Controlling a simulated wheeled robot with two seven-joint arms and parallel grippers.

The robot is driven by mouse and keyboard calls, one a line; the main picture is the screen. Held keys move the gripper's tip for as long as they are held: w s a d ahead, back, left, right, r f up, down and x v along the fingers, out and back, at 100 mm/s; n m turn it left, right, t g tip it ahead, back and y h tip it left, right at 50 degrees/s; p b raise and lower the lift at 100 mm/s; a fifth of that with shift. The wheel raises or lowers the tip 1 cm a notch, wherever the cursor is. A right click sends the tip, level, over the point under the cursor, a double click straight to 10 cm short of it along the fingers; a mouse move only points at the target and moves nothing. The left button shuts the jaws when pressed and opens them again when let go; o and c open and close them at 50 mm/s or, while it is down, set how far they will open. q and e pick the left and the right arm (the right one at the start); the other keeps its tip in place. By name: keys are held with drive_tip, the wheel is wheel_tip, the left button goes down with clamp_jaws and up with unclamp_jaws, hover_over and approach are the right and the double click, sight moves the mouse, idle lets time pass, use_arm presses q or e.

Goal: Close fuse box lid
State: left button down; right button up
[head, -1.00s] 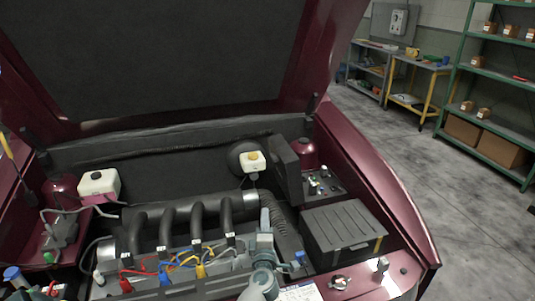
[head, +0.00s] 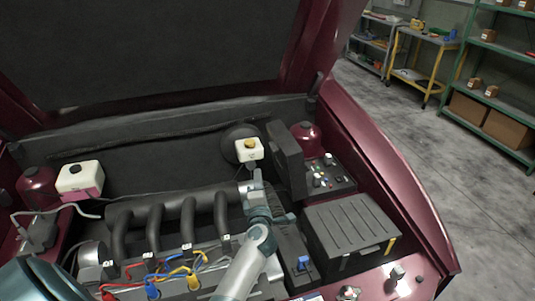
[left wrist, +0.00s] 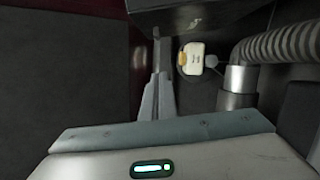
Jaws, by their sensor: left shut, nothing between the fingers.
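The fuse box (head: 328,182) sits on the right side of the engine bay, with several coloured fuses exposed. Its dark lid (head: 285,160) stands open, upright at the box's left side. The lid's dark panel also shows at the top of the left wrist view (left wrist: 205,14). My left gripper (head: 256,178) is shut and empty, just left of the lid, with its arm reaching up from the bottom. Its thin fingers point toward the lid in the left wrist view (left wrist: 157,60); whether they touch it I cannot tell. My right gripper is not in view.
A white reservoir with a yellow cap (head: 249,149) is close behind the left gripper. The black battery box (head: 350,230) lies in front of the fuse box. Engine intake pipes (head: 187,218) are to the left. The raised hood (head: 150,50) hangs above.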

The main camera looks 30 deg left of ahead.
sight(284, 161)
use_arm(q)
drive_tip(key=w+a, duration=0.3)
drive_tip(key=w, duration=0.8)
drive_tip(key=shift+a+r, duration=0.2)
drive_tip(key=shift+r, duration=0.25)
drive_tip(key=shift+w, duration=0.1)
drive_tip(key=shift+w+r+p, duration=0.1)
drive_tip(key=shift+r+p, duration=0.05)
drive_tip(key=shift+p, duration=0.2)
